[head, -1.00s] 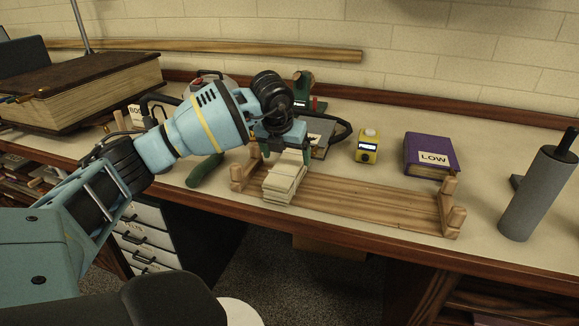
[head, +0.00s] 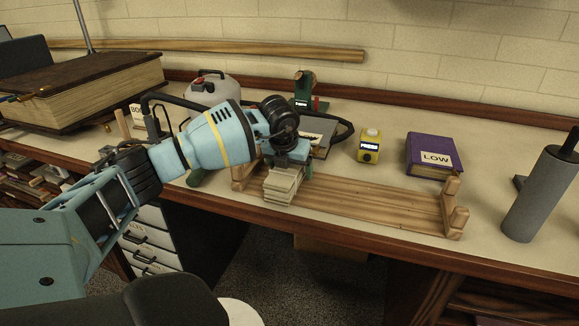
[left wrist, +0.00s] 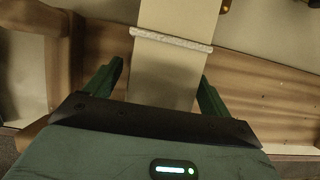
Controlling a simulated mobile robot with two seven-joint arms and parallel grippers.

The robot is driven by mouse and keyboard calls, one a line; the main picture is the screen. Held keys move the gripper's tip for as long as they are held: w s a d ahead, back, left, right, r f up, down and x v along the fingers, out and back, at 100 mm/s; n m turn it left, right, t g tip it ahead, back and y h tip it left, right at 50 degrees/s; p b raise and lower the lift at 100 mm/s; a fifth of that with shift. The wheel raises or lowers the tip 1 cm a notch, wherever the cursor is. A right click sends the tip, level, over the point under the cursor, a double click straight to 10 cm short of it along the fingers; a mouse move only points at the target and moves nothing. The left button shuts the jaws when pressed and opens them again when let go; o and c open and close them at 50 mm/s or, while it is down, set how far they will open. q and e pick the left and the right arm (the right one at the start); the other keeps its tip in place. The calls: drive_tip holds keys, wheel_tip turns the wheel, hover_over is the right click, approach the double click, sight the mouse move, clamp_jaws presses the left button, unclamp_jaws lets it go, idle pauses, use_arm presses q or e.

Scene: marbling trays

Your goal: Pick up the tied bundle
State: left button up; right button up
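The tied bundle (head: 281,188) is a stack of pale flat sheets lying at the left end of a wooden slatted rack (head: 385,203). In the left wrist view the bundle (left wrist: 165,72) has a white cord across it. My left gripper (head: 288,165) is just above the bundle's far part, pointing down. In the left wrist view its two green fingers (left wrist: 158,85) are open, one on each side of the bundle, with a visible gap at the left finger. The fingertips' depth beside the bundle is hard to tell. My right gripper is not in view.
Upright wooden pegs (head: 455,208) stand at the rack's ends. A yellow device (head: 369,147), a purple book marked LOW (head: 432,155) and a grey roller (head: 540,195) stand to the right. A grey-white container (head: 213,88) is behind my arm. The bench front edge is close to the rack.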

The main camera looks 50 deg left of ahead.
use_arm(q)
drive_tip(key=c, duration=1.2)
drive_tip(key=shift+o, duration=0.2)
drive_tip(key=shift+r, duration=0.1)
drive_tip(key=shift+r, duration=0.3)
wheel_tip(320, 180, up, 7)
drive_tip(key=shift+f+p, duration=0.1)
drive_tip(key=shift+p, duration=0.3)
drive_tip(key=s+d, duration=0.4)
drive_tip(key=s, duration=0.4)
drive_tip(key=s+d+b, duration=0.1)
drive_tip(key=s+d, duration=0.3)
drive_tip(key=s, duration=0.4)
drive_tip(key=shift+d+f, duration=0.2)
drive_tip(key=shift+f, duration=0.05)
